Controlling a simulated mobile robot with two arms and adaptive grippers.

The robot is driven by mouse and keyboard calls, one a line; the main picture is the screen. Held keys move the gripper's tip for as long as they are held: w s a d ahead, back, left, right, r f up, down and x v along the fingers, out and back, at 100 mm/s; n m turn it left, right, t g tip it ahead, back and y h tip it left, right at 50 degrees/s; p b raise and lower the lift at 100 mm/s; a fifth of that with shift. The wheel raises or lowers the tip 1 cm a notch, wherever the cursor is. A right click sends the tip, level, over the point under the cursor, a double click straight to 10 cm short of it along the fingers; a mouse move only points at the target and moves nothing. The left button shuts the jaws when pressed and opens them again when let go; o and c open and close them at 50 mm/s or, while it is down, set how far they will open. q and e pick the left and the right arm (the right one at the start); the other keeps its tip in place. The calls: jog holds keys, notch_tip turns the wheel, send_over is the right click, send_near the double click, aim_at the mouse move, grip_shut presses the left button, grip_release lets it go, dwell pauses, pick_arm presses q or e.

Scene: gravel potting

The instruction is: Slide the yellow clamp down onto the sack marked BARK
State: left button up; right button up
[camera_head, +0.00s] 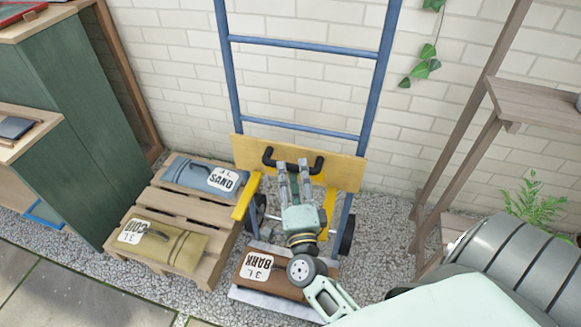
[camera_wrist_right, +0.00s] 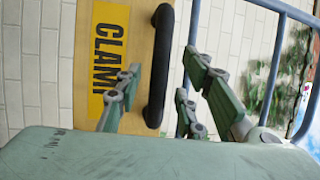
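The yellow clamp (camera_head: 345,172) is a flat yellow board with side arms reaching down, set across the blue hand truck (camera_head: 228,75). It has a black bar handle (camera_head: 268,157), and its CLAMP label shows in the right wrist view (camera_wrist_right: 108,45). The brown sack marked BARK (camera_head: 283,284) lies below it on the truck's foot plate, partly hidden by my right arm. The clamp is well above the sack. My right gripper (camera_head: 293,166) is at the handle with its fingers apart. In the wrist view, the handle (camera_wrist_right: 160,60) shows between the fingers. My left gripper is not in view.
A wooden pallet (camera_head: 175,205) at left holds a grey-blue SAND sack (camera_head: 190,172) and an olive sack (camera_head: 180,247). A green cabinet (camera_head: 75,130) stands further left. A wooden shelf (camera_head: 540,105) stands at right. A brick wall is behind; gravel covers the floor.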

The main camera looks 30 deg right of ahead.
jog(key=shift+x, duration=1.35)
jog(key=shift+f, duration=0.1)
grip_shut()
